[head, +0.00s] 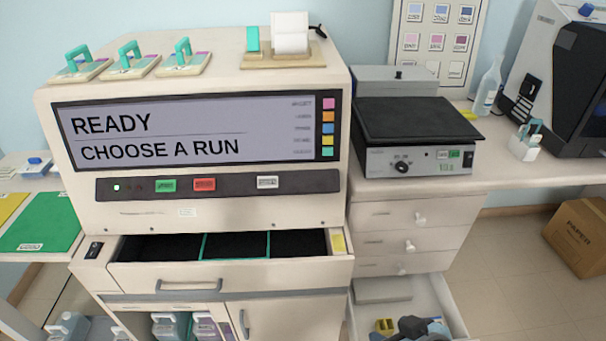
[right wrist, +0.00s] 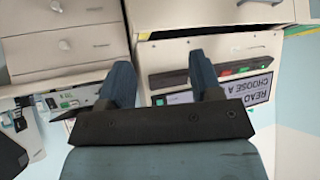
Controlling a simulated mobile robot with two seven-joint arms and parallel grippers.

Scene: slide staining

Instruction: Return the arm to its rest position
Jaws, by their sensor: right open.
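My right gripper (right wrist: 163,85) shows in the right wrist view with its two blue-grey fingers apart and nothing between them. The wrist view is turned over, and the stainer's front with its buttons shows beyond the fingers. In the head view a dark and blue part of my right arm (head: 422,328) shows at the bottom edge, over the open lower drawer. My left gripper is in neither view. The staining machine (head: 200,210) stands at left centre; its screen (head: 190,130) reads "READY CHOOSE A RUN".
The machine's wide drawer (head: 190,285) is open, with dark compartments. An open lower drawer (head: 440,290) holds a yellow item (head: 384,326). A hot plate (head: 415,135) sits on the counter right of the machine. Racks with teal handles (head: 182,65) stand on top. A cardboard box (head: 580,235) is on the floor.

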